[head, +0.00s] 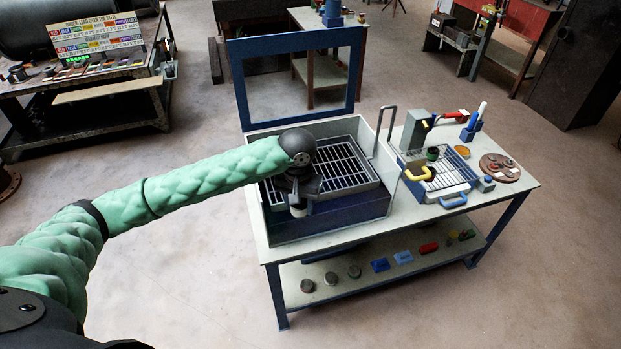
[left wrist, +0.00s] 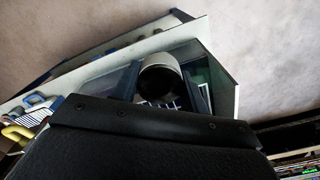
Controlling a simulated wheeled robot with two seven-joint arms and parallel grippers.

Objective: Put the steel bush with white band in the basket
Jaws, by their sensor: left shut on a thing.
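My left gripper (head: 298,201) points down over the front left part of the large open-topped tank on the table. It is shut on a short round piece with a pale band (head: 298,209), which matches the steel bush with white band. In the left wrist view the bush (left wrist: 159,72) shows a pale outer wall and dark hollow, with a dark finger on each side. A wire basket (head: 427,196) with a yellow and a blue handle sits on the table right of the tank. A dark round part lies in it. My right gripper is not in view.
The tank (head: 332,231) holds a slatted grey rack (head: 345,162) and has a raised blue-framed lid (head: 240,85) behind. A round brown plate (head: 500,167) lies at far right. The lower shelf (head: 330,288) holds several small parts.

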